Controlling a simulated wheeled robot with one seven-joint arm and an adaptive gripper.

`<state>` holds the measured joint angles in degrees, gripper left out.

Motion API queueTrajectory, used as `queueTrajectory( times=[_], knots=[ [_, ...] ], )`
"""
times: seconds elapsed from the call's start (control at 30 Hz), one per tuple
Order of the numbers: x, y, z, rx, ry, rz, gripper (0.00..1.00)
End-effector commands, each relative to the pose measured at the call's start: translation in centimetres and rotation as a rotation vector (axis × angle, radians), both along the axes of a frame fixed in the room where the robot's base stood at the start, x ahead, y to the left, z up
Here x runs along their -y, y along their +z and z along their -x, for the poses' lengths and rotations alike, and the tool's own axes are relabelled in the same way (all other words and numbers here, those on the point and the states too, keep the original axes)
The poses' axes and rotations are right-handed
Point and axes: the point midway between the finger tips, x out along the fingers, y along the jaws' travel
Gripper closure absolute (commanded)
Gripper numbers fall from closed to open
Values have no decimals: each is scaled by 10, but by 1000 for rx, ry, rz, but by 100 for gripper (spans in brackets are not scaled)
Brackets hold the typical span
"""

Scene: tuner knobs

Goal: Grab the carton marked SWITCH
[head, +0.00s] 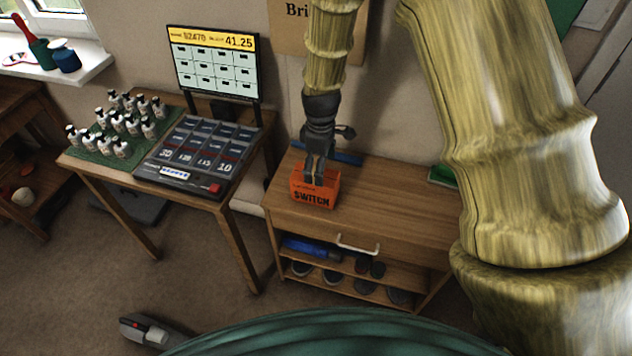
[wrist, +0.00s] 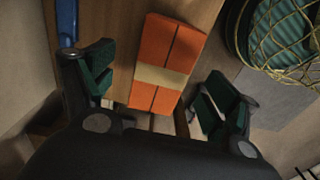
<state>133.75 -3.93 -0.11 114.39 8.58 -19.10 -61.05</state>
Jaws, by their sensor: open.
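The orange carton marked SWITCH (head: 314,192) stands on the left part of the wooden cabinet top, its lettered side toward the head camera. In the wrist view the carton (wrist: 168,50) shows its orange top with a dark seam and a tan strip of tape across it. My gripper (head: 315,172) is over the carton, pointing down. In the wrist view my gripper (wrist: 160,95) is open, with one green-padded finger on each side of the carton. Both fingers look apart from it. How far down the fingers reach is hard to tell.
The wooden cabinet (head: 400,205) has free top to the right. A blue item (head: 345,157) lies at its back edge by the wall. To the left, a table holds a dark keyed panel (head: 200,150), a screen (head: 215,65) and several small bottles (head: 118,125).

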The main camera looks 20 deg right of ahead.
Motion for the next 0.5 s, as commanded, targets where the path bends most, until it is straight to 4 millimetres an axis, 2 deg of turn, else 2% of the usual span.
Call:
queueTrajectory(
  times=[0.2,0.5],
  knots=[
    [-10,-23,-6,-7,6,9,12],
    [-9,-39,-4,-6,3,7,12]
  ],
)
